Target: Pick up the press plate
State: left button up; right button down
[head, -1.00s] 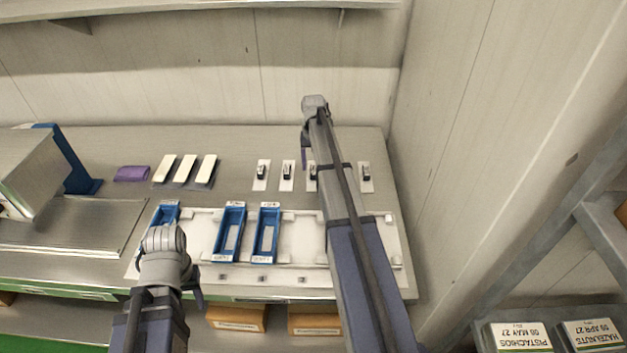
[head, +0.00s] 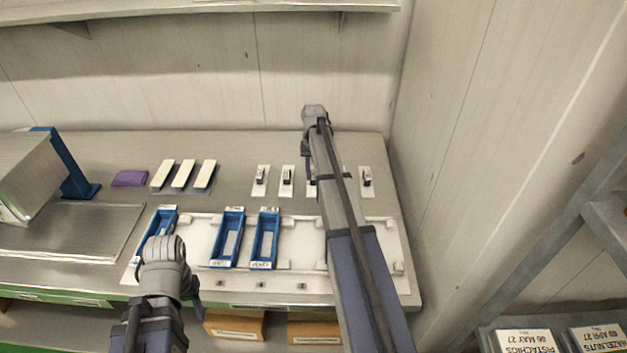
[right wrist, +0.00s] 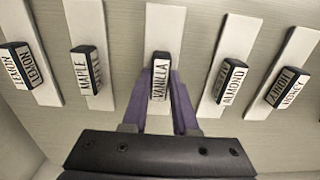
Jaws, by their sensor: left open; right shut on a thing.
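Several white press plates with black labelled handles lie in a row on the steel counter, among them plates at the left (head: 261,181), beside it (head: 287,182) and at the right end (head: 365,181). In the right wrist view the middle handle reads VANILLA (right wrist: 160,75). My right gripper (head: 309,168) has its purple fingers on both sides of that handle and is shut on it; the plate appears to rest on the counter. My right arm hides part of the row in the head view. My left gripper (head: 197,288) is open and empty near the counter's front edge.
Blue moulds, such as one (head: 228,238) and another (head: 265,238), stand in a white tray (head: 300,250). Cream bars (head: 183,174) and a purple cloth (head: 129,178) lie to the left. A metal machine (head: 40,175) stands far left. A wall rises at the right.

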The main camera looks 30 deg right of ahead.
aim_at(313, 174)
jog(key=shift+r, duration=0.15)
dwell(0.4)
notch_tip(313, 174, up, 10)
jog(key=p, duration=1)
